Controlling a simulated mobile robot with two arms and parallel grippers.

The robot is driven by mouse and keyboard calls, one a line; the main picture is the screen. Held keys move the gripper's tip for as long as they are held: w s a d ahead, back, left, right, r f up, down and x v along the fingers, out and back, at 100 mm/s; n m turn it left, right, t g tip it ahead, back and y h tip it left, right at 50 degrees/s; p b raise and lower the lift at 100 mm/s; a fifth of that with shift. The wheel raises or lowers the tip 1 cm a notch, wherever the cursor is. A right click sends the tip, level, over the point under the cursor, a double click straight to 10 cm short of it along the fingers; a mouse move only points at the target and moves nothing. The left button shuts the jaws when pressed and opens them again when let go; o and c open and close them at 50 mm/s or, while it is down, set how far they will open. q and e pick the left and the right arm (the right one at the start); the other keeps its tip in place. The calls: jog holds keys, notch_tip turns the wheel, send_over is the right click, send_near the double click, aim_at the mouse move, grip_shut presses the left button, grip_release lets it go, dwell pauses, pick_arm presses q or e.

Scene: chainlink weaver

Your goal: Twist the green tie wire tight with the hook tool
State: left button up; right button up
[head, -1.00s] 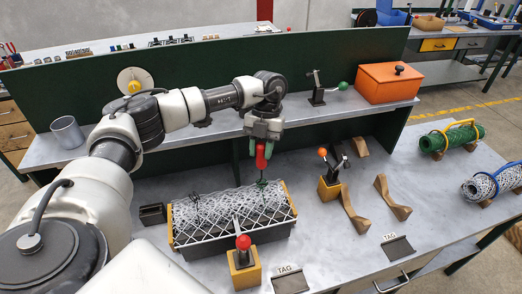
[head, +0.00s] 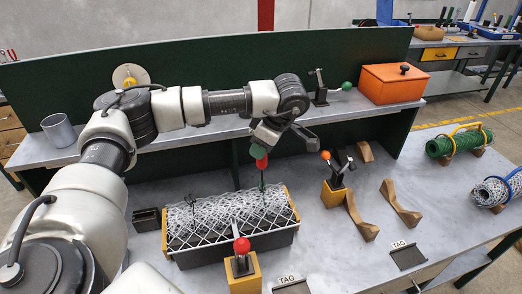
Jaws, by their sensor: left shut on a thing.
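My left gripper (head: 264,150) is shut on the red-handled hook tool (head: 261,163), which hangs nearly upright below it. The tool's thin dark shaft reaches down to the top of the silver chainlink mesh (head: 215,215), right of its middle. The green tie wire (head: 263,187) shows as a small dark-green bit at the tool's tip. It is too small to tell how tight it is or whether the hook is in it. The mesh lies in a black cradle (head: 225,250) with yellow ends. My right gripper is not in view.
A red-knobbed clamp (head: 242,262) stands in front of the cradle and an orange-knobbed one (head: 333,185) to its right. An orange box (head: 393,83) and a cup (head: 59,131) are on the back shelf.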

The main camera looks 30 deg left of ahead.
pick_arm(q)
jog(key=m+t+b, duration=0.1)
jog(key=m, duration=0.3)
jog(key=shift+t, duration=0.3)
jog(key=shift+d+r+n+g, duration=0.15)
jog(key=shift+n+g, duration=0.35)
jog(key=shift+n, duration=0.5)
notch_tip(320, 180, up, 2)
jog(key=shift+w+r+p, duration=0.1)
jog(key=shift+r+p, duration=0.1)
jog(key=shift+p, duration=0.8)
jog(key=shift+r+p, duration=0.45)
jog(key=shift+r, duration=0.4)
jog(key=shift+f, duration=0.1)
